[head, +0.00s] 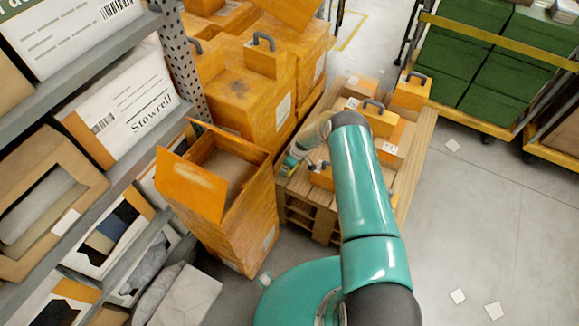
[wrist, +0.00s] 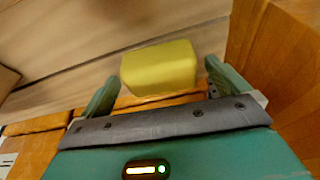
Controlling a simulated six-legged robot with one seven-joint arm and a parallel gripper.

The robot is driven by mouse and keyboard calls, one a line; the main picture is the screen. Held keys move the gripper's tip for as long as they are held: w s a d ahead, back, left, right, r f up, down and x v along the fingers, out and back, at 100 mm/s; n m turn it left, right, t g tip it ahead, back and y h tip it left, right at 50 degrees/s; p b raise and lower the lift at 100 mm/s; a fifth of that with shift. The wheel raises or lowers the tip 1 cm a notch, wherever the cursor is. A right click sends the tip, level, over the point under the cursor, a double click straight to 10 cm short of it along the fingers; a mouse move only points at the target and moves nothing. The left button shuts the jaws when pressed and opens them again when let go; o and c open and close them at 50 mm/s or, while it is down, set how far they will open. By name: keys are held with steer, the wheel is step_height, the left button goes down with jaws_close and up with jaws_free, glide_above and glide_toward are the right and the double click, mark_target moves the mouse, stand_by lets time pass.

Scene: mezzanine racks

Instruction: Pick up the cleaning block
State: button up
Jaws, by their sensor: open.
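The cleaning block looks to be the plain yellow block (wrist: 158,68) in the wrist view. It rests on a pale wooden plank surface, with an orange edge just in front of it. My gripper (wrist: 162,76) is open, with one green finger to the left of the block and one to the right. No finger clearly touches it. In the head view my gripper (head: 290,162) is low at the left edge of the wooden pallet (head: 405,200), and the block is too small to make out there.
An orange wooden wall (wrist: 275,55) stands close to the right finger. In the head view, a tall open orange box (head: 250,225) stands left of the pallet. Orange boxes with grey handles (head: 380,120) sit on the pallet.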

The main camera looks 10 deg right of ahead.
steer(key=shift+w+f, duration=0.1)
steer(key=shift+f, duration=0.25)
steer(key=shift+c, duration=0.2)
steer(key=c, duration=1)
steer(key=shift+r, duration=0.15)
steer(key=shift+r, duration=0.6)
steer(key=s+r, duration=1.1)
steer(key=s, duration=0.3)
steer(key=shift+r, duration=0.3)
